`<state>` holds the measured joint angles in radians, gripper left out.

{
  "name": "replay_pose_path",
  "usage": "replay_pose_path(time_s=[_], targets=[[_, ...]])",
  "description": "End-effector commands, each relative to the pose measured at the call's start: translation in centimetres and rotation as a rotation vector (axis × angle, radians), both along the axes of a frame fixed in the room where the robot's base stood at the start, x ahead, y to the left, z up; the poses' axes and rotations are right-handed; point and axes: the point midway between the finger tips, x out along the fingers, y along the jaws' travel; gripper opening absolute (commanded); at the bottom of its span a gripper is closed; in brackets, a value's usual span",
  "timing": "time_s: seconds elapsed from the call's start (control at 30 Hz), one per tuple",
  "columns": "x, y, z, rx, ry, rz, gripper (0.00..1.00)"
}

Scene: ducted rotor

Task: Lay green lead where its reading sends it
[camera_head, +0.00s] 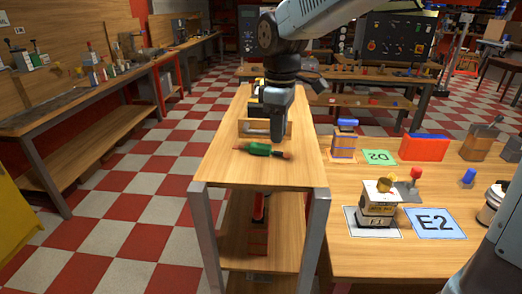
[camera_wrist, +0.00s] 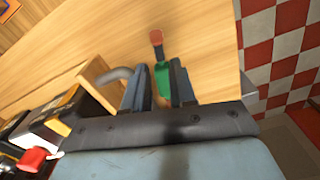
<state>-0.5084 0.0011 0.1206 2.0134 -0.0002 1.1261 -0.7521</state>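The green lead (camera_head: 258,149) has a green middle and reddish ends. It lies across the narrow wooden table (camera_head: 220,172). My gripper (camera_head: 277,138) points down at its right part. In the wrist view my gripper (camera_wrist: 158,78) has its two fingers apart, with the green lead (camera_wrist: 163,76) showing in the gap between them; contact cannot be told. A small meter-like device (camera_head: 377,205) with a yellow top stands on a pale card at the right table. Its reading is not legible. A blue card marked E2 (camera_head: 435,223) and a green card marked D2 (camera_head: 379,157) lie nearby.
A wooden block with a blue top (camera_head: 344,141), a red box (camera_head: 423,148) and a red-knobbed lever (camera_head: 415,178) stand on the right table. A wooden holder (camera_head: 252,127) is just behind the lead. The narrow table's front is clear.

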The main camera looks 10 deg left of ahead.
Motion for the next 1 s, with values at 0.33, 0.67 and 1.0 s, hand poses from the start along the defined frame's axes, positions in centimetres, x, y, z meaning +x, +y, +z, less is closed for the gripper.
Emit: replay_pose_path(time_s=[0.33, 0.67, 1.0], targets=[[0.1, -0.1, -4.3, -0.002, 0.002, 0.000, 0.26], [0.1, -0.1, -4.9, -0.001, 0.001, 0.000, 0.26], [0.1, -0.1, -4.9, -0.001, 0.001, 0.000, 0.00]])
